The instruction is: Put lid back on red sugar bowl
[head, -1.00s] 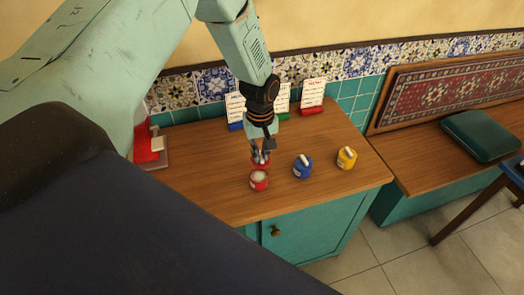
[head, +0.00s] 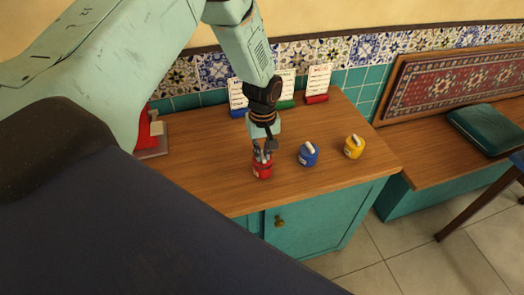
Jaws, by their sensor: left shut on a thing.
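The red sugar bowl (head: 262,171) stands upright on the wooden counter top. The fingers and lid overlap the bowl's top in the head view, so I cannot tell whether the lid touches the rim. The bowl's white contents are hidden. My right gripper is not in view.
A blue bowl (head: 308,154) and a yellow bowl (head: 354,147), both lidded, stand to the right. Menu cards on stands, one with a red base (head: 317,99), line the tiled wall. The counter's front edge is close to the bowls.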

